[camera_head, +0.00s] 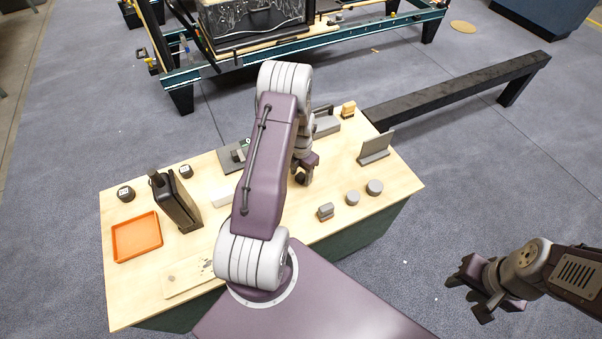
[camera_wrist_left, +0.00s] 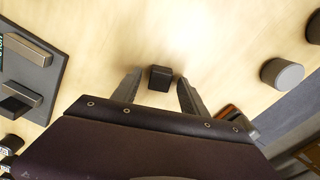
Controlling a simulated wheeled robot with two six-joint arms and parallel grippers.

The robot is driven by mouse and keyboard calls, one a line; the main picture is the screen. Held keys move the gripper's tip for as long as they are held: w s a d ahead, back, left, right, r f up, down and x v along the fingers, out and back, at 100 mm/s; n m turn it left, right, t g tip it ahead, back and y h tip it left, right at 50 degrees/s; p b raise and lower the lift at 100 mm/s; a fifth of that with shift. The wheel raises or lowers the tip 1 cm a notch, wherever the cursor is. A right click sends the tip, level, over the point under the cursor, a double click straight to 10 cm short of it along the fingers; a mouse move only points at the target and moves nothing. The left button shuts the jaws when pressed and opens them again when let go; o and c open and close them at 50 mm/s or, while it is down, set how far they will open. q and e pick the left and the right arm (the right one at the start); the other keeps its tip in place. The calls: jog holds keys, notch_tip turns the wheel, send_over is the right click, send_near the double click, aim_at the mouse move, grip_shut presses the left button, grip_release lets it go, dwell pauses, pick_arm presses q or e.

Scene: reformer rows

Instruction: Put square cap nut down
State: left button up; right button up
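The square cap nut (camera_wrist_left: 160,78) looks like a small dark block in the left wrist view. It sits on the pale wooden tabletop between the tips of my left gripper (camera_wrist_left: 160,92). Bare wood shows between the block and each finger, so the fingers are open and apart from it. My right gripper (camera_head: 475,292) is open and empty, off the table at the lower right.
An orange tray (camera_head: 137,238), a black case (camera_head: 180,202) and dark cubes (camera_head: 125,194) stand on the left. Grey cylinders (camera_head: 375,187), a grey block (camera_head: 326,211) and a grey stand (camera_head: 375,149) are on the right. A dark plate (camera_wrist_left: 22,68) bears grey bars.

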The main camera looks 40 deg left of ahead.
aim_at(301, 176)
pick_arm(q)
jog(key=shift+r, duration=0.15)
notch_tip(301, 176, up, 13)
jog(key=p, duration=0.2)
jog(key=s+d+r+m, duration=0.2)
jog(key=s+d+m, duration=0.3)
jog(key=m, duration=0.7)
jog(key=s+d+r+m+t, duration=0.1)
jog(key=s+d+r+m, duration=0.15)
jog(key=d+m, duration=0.6)
jog(key=s+d+r+m, duration=0.2)
jog(key=s+d+m, duration=0.25)
jog(key=m, duration=0.95)
notch_tip(301, 176, up, 7)
jog(key=p, duration=0.7)
jog(key=shift+s+a, duration=0.2)
jog(key=shift+a, duration=0.2)
jog(key=shift+a, duration=0.1)
